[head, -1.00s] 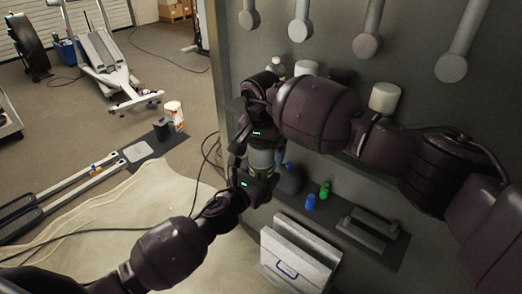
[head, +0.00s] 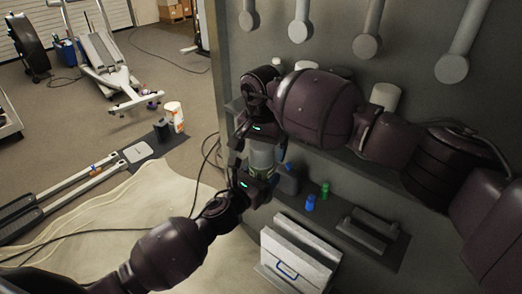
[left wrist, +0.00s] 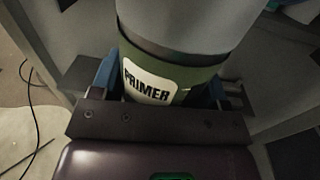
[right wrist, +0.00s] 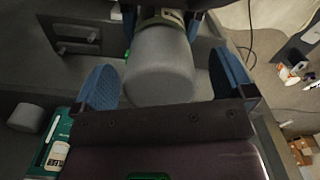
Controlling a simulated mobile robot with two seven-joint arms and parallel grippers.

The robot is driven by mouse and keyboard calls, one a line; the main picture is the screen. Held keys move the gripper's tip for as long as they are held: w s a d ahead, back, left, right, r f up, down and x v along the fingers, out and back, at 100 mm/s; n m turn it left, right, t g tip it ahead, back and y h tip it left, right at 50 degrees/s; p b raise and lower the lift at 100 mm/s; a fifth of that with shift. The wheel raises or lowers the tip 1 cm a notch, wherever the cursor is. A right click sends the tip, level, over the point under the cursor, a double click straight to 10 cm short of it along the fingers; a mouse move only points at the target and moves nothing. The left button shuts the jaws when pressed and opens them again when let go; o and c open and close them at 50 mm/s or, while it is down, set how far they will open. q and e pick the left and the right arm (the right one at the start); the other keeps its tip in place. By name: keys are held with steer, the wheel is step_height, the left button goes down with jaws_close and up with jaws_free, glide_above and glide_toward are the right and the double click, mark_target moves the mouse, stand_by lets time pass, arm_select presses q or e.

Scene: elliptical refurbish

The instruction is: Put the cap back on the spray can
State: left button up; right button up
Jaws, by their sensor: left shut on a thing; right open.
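The spray can (left wrist: 165,82) is green with a white PRIMER label and stands between my grippers in the head view (head: 258,172). A plain grey cap (left wrist: 190,22) sits over its top end, with a dark band where they meet. The cap also shows in the right wrist view (right wrist: 160,65). My left gripper (left wrist: 165,95) is shut around the can's labelled body from below. My right gripper (right wrist: 168,85) is open above, its blue fingers on both sides of the cap with gaps between. My right arm partly hides the scene in the head view.
A teal tray (right wrist: 65,134) shows in the right wrist view.

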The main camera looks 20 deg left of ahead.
steer(key=shift+r, duration=2.8)
steer(key=shift+a, duration=0.1)
